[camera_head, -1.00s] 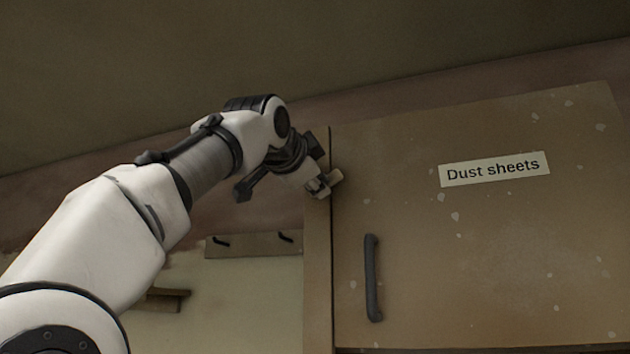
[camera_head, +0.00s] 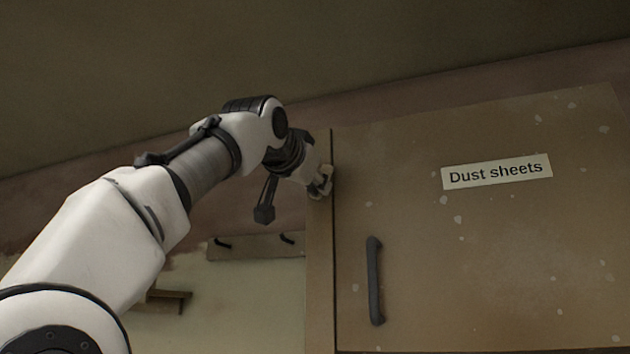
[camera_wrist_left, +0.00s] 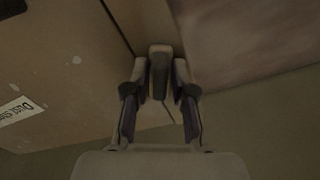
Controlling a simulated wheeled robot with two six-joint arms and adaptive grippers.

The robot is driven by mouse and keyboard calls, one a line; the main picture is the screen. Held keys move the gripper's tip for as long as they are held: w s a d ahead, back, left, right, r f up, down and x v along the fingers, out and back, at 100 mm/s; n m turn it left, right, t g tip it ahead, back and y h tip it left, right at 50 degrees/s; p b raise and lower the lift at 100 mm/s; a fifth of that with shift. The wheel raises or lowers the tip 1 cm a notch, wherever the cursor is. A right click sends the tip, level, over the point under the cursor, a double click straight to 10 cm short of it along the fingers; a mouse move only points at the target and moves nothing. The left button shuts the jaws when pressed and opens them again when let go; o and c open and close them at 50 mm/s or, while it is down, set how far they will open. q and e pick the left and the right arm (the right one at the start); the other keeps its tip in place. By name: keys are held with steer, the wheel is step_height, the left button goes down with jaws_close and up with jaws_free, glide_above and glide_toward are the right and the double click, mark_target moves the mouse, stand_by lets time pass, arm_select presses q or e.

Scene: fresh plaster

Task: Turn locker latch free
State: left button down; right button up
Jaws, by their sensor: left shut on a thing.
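The locker (camera_head: 480,240) has a brown door with a "Dust sheets" label and a dark vertical handle (camera_head: 374,281). The latch (camera_wrist_left: 160,62) is a small tan block at the door's edge, near the upper left corner of the door in the head view. My left gripper (camera_head: 321,181) is at that edge, and in the left wrist view its two fingers (camera_wrist_left: 160,88) are shut on the latch from both sides. In the head view the fingers mostly hide the latch. My right gripper is in neither view.
A rail with dark hooks (camera_head: 255,246) is on the wall left of the locker, with a small wooden shelf (camera_head: 165,298) below it. The locker's side panel (camera_head: 319,270) runs down beside the door. The space in front of the door is clear.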

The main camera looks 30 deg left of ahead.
arm_select(q)
steer(key=n, duration=0.4)
steer(key=shift+s+a+r+n, duration=0.15)
steer(key=shift+a+n, duration=0.1)
steer(key=shift+n, duration=0.15)
stand_by(0.4)
steer(key=c, duration=1.2)
jaws_free()
steer(key=shift+o, duration=0.2)
steer(key=shift+w+a, duration=0.1)
steer(key=shift+w, duration=0.3)
steer(key=shift+s, duration=0.2)
